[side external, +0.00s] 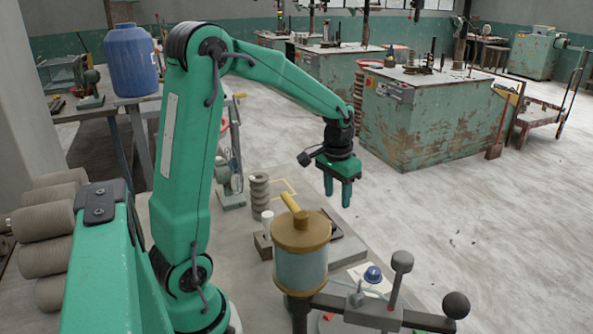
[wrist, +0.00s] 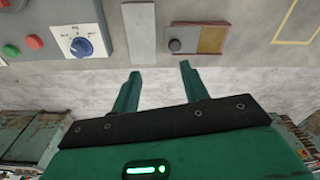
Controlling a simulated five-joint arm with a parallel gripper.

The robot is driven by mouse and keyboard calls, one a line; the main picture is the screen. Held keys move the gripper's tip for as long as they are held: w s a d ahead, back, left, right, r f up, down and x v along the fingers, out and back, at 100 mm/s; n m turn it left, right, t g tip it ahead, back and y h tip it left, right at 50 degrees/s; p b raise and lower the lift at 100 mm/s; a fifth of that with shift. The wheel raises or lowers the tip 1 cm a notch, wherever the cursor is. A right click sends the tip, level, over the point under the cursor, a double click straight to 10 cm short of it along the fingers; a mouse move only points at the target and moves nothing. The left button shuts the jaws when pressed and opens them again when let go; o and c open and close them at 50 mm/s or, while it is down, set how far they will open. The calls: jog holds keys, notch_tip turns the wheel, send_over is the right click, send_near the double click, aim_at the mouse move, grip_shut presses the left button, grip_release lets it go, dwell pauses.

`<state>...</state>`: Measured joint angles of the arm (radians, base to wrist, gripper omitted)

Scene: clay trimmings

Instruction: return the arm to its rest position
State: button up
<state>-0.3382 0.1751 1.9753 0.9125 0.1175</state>
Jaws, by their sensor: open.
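My green arm reaches from the left of the side view, with its elbow high and its forearm sloping down to the right. My gripper (side external: 338,201) hangs at the forearm's end, fingers down, above the right edge of the grey worktable (side external: 235,235). In the wrist view my gripper (wrist: 160,70) has two green fingers spread apart with nothing between them. A pale bar (wrist: 140,32) and a plate with a dark knob and a brown patch (wrist: 211,39) lie beyond the fingertips.
A clear tank with a brown lid (side external: 302,232) and black-knobbed levers (side external: 401,262) stand at the front. A ribbed stack (side external: 259,190) and a white cylinder (side external: 267,223) stand on the table. A blue dial (side external: 373,274) also shows in the wrist view (wrist: 81,47). Open floor lies right.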

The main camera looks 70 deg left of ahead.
jog(key=s+d+r+m+t, duration=0.1)
jog(key=s+d+r+t, duration=0.1)
jog(key=s+d+r, duration=0.2)
jog(key=s+d+r+m+t, duration=0.1)
jog(key=s+d+r+t, duration=0.1)
jog(key=s+d+r, duration=0.3)
jog(key=shift+s+d+m+t, duration=0.35)
jog(key=shift+s+d, duration=1.85)
jog(key=shift+s, duration=1.15)
jog(key=shift+o, duration=0.2)
jog(key=shift+r, duration=0.1)
